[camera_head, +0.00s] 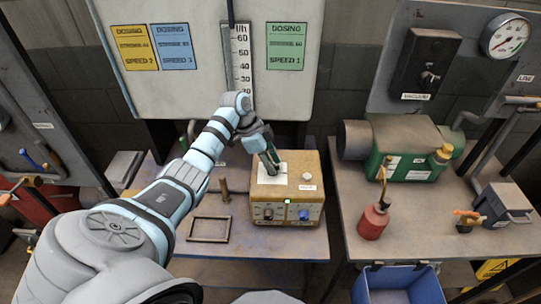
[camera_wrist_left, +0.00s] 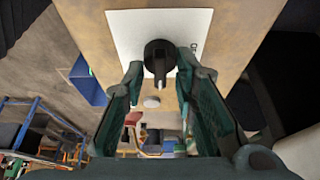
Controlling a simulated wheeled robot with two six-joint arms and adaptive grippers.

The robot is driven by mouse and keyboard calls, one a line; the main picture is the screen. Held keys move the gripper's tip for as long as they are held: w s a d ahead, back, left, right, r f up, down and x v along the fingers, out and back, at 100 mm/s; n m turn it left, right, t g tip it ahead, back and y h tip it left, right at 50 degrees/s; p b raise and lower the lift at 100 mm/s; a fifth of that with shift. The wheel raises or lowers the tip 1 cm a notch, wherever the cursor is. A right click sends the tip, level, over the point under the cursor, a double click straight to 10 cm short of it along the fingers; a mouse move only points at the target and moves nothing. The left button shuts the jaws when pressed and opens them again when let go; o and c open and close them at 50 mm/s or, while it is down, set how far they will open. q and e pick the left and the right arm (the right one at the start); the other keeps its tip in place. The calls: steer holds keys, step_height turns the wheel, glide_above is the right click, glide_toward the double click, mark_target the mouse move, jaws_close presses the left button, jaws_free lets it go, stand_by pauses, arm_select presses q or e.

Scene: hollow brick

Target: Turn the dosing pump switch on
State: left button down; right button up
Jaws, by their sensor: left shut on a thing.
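The dosing pump is a worn yellow box (camera_head: 313,172) on the middle bench. Its top has a white plate (camera_head: 290,180), which also shows in the left wrist view (camera_wrist_left: 125,30). A black rotary switch (camera_wrist_left: 158,52) with a pale pointer mark stands on the plate. My left gripper (camera_head: 271,164) reaches down onto the top of the box. In the left wrist view its green fingers (camera_wrist_left: 160,72) are shut on the switch, one on each side. In the head view the fingers mostly hide the switch. The box front carries a black knob and a blue knob (camera_head: 305,214). My right gripper is not in view.
A wall panel with a scale (camera_head: 241,60) and dosing cards rises behind the pump. An empty frame (camera_head: 209,229) lies left of the pump. The right bench holds a green motor (camera_head: 405,145) and a red oil can (camera_head: 374,221). A blue bin (camera_head: 398,285) stands below.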

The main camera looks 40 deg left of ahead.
arm_select(q)
steer(key=c, duration=1.6)
jaws_free()
steer(key=v, duration=1.2)
steer(key=shift+f, duration=0.15)
